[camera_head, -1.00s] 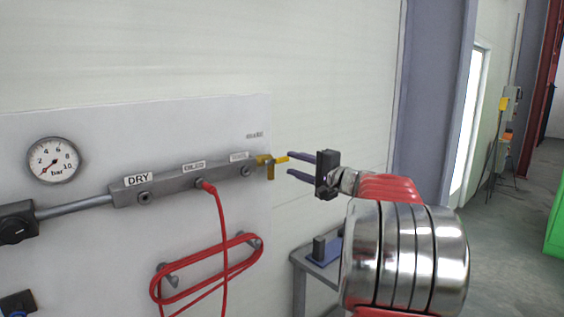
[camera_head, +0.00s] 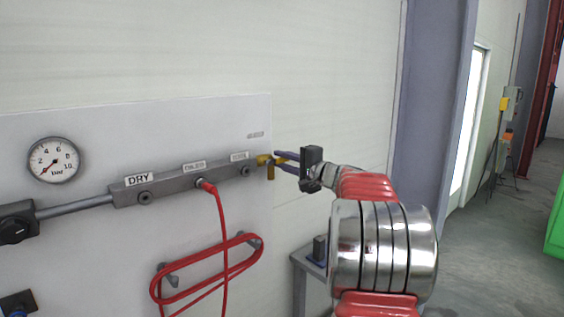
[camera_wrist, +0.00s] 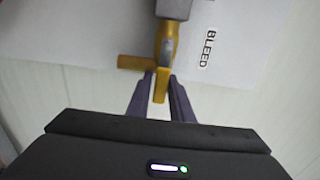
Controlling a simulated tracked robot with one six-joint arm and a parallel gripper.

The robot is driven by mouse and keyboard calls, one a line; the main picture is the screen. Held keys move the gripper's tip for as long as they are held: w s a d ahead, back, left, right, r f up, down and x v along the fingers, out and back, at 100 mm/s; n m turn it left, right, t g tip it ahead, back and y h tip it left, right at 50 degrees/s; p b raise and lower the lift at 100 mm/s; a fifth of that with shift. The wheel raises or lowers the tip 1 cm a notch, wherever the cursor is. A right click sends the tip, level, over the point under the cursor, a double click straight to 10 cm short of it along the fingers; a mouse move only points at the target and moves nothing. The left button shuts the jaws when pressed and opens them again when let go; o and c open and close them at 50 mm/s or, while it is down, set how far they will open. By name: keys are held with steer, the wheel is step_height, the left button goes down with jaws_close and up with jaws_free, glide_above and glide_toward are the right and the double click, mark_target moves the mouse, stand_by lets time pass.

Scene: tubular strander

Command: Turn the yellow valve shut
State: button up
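The yellow valve (camera_head: 263,160) sits at the right end of the grey manifold. Its short lever points out to the right, in line with the manifold, and another yellow piece hangs down below it. In the wrist view the lever (camera_wrist: 161,85) lies between the two fingers of my gripper (camera_wrist: 160,86), with the other yellow piece (camera_wrist: 135,62) off to the left. My gripper (camera_head: 278,160) is open, one finger on each side of the lever, with small gaps seeming to show. In the head view the fingers partly hide the lever.
A pale panel (camera_head: 100,240) carries a pressure gauge (camera_head: 53,160), the manifold (camera_head: 160,190) and a red hose (camera_head: 222,240) coiled on a hook below. A small grey table (camera_head: 308,262) stands under my arm. The wall right of the panel is clear.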

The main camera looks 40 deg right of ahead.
jaws_close()
steer(key=shift+f, duration=0.1)
steer(key=shift+a, duration=0.2)
steer(key=shift+d, duration=0.2)
